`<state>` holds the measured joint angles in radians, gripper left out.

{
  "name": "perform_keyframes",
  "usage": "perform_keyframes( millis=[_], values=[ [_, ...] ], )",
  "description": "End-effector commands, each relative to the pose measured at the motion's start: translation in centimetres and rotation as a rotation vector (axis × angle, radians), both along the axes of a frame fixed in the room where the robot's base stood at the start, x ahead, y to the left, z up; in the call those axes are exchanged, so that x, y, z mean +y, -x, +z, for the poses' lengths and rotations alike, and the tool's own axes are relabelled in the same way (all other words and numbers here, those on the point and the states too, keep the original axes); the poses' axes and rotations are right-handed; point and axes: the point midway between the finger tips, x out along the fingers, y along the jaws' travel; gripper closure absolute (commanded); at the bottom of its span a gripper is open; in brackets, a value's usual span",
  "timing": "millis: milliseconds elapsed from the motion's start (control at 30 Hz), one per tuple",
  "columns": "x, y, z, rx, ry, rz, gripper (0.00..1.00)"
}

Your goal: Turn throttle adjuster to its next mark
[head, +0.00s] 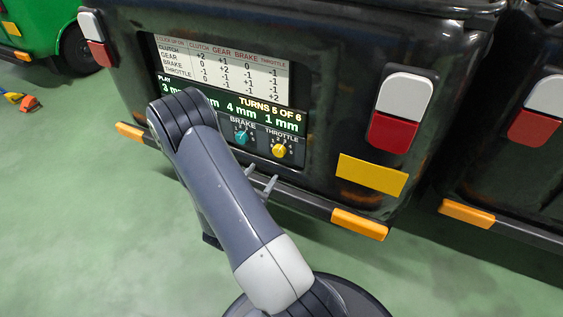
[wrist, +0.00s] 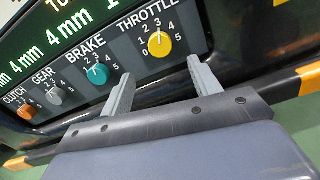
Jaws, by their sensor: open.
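The throttle adjuster is a yellow knob (head: 279,149) at the right end of the dial row on the black vehicle's rear panel. In the wrist view the yellow knob (wrist: 159,44) has a scale from 0 to 5. Its pale pointer points roughly up, near 2 or 3; I cannot tell exactly which. My gripper (wrist: 160,75) is open and empty, its two fingers below the throttle knob and apart from it. In the head view my gripper (head: 260,179) is just below the panel, partly hidden by my arm.
The teal brake knob (wrist: 97,73) is left of the throttle, then the grey gear knob (wrist: 54,95) and orange clutch knob (wrist: 26,111). A display (head: 262,112) reads "TURNS 5 OF 6" above the dials. The black bumper (head: 300,198) runs below the panel.

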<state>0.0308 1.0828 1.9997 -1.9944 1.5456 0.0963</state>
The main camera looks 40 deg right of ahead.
Motion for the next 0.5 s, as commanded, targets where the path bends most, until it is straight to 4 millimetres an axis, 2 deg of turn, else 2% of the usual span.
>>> perform_keyframes(
  millis=[300,500],
  values=[
    [-5.0,-1.9,-0.1,-0.005,0.000,-0.006,0.41],
    [-7.7,-3.1,-0.1,-0.004,0.000,-0.003,0.41]
  ],
)
